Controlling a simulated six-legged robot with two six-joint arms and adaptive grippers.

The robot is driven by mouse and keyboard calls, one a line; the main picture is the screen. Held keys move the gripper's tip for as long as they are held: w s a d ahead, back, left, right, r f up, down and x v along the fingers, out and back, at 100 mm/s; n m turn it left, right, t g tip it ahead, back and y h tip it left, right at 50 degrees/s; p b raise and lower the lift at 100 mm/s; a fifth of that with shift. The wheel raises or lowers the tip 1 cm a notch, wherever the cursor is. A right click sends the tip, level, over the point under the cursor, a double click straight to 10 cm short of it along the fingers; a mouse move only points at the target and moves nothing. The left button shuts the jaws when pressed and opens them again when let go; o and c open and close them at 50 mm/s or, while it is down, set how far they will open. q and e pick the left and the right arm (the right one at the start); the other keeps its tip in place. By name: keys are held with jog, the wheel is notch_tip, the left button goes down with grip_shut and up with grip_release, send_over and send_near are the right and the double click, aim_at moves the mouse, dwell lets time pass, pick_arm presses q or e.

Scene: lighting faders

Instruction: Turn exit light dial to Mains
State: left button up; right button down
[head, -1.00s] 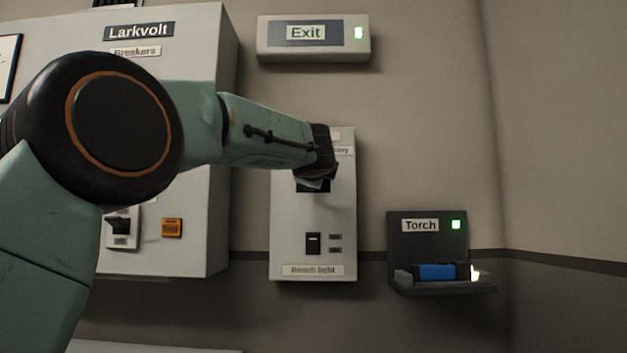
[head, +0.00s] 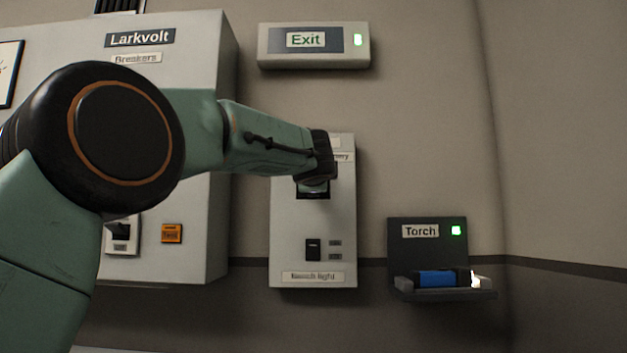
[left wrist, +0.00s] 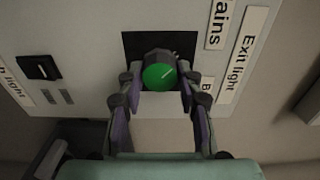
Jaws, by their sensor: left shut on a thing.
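The exit light dial (left wrist: 160,75) is a round knob with a green face and a pale pointer line, set on a black square plate. In the left wrist view my left gripper (left wrist: 157,84) has a finger on each side of the dial and is shut on it. The pointer slants toward the side with the "Mains" label (left wrist: 217,22). In the head view my left gripper (head: 315,188) is at the light panel (head: 285,225), and the dial is hidden behind it. My right gripper is not in view.
A black rocker switch (head: 313,250) sits lower on the panel. The Exit sign (head: 305,40) is above, with a green lamp lit. A torch holder (head: 405,240) with a blue torch (head: 437,278) is at right. The Larkvolt breaker cabinet (head: 190,40) stands at left.

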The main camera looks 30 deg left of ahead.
pick_arm(q)
jog(key=shift+r, duration=0.3)
jog(key=o, duration=0.8)
jog(key=shift+c, duration=0.2)
jog(key=o, duration=0.4)
jog(key=shift+f, duration=0.2)
